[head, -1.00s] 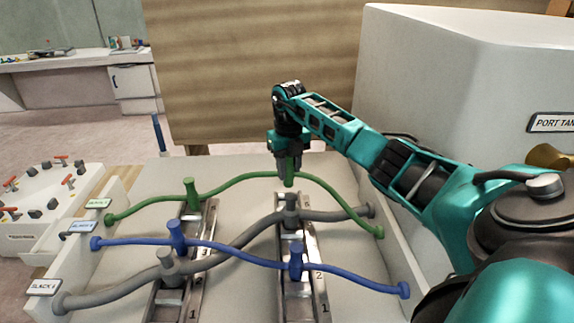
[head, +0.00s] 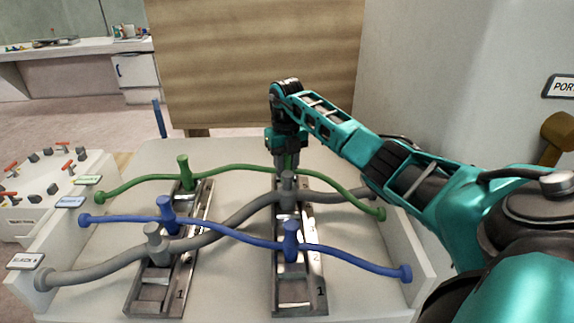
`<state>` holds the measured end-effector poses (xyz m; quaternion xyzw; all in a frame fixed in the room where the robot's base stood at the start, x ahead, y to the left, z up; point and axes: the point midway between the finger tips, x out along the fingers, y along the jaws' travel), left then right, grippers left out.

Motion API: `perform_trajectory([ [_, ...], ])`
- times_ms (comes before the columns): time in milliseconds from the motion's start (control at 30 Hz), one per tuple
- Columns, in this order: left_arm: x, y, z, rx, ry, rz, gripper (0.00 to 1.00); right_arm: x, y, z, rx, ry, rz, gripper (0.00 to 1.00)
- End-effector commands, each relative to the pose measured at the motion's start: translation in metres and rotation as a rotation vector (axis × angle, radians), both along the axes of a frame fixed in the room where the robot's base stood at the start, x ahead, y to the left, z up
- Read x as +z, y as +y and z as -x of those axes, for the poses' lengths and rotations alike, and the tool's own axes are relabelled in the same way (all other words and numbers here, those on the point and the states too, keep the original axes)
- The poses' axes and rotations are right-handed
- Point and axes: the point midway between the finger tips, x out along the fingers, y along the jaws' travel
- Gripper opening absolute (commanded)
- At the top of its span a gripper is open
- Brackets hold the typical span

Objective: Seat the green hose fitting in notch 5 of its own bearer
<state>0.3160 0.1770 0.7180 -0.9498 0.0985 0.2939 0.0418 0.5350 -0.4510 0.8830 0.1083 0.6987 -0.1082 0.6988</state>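The green hose (head: 230,168) runs across the back of the bench top. One green fitting (head: 184,172) stands upright at the left bearer (head: 200,222). My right gripper (head: 287,164) points down at the far end of the right bearer (head: 313,270). It appears shut on the other green fitting (head: 289,160), mostly hidden between its fingers. The hose passes at the fingertips, low over the bearer. Whether the fitting touches a notch is hidden behind the grey fitting (head: 288,188). The far notch numbers cannot be read; a 1 marks each near end. My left gripper is out of view.
The grey hose (head: 215,238) and blue hose (head: 345,262) cross both bearers in front. Blue fittings (head: 290,240) and grey fittings stand upright there. A wooden panel (head: 240,65) rises behind, a white tank (head: 440,70) at right. Bench space between bearers is bare.

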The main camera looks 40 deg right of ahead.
Motion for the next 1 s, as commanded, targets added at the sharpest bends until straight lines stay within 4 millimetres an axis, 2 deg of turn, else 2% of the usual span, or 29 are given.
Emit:
perform_trajectory([
  [733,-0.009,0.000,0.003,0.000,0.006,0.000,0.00,-0.013,0.000,0.000,0.000,0.000,0.000,0.00],
  [767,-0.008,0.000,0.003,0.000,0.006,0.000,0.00,-0.012,0.000,0.000,0.000,0.000,0.000,0.34],
  [1000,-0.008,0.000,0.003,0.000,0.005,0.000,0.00,-0.012,0.000,0.000,0.000,0.000,0.000,0.57],
])
